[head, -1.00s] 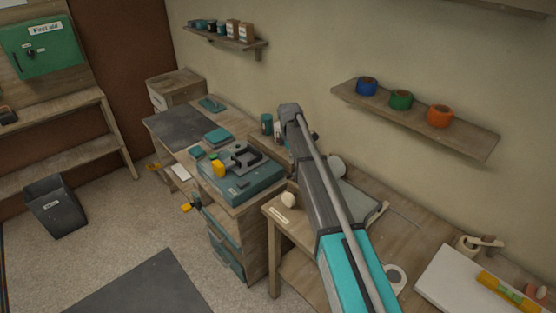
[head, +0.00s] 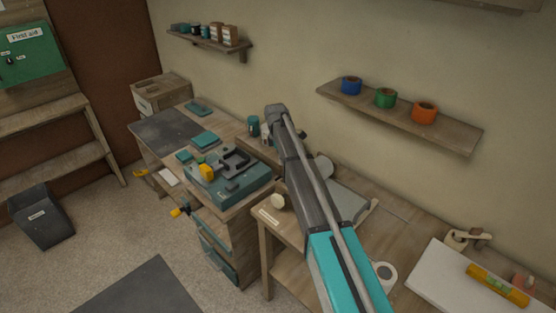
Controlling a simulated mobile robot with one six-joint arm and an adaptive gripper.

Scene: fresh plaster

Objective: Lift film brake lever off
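A teal machine box (head: 245,187) stands on the wooden bench left of my arm.
A lower table at right holds a white board (head: 440,280), a yellow tool (head: 497,285) and a white ring (head: 384,273). A wall shelf (head: 450,136) carries blue, green and orange rolls. A dark bin (head: 40,218) stands at left. The floor between has a dark mat (head: 138,290).

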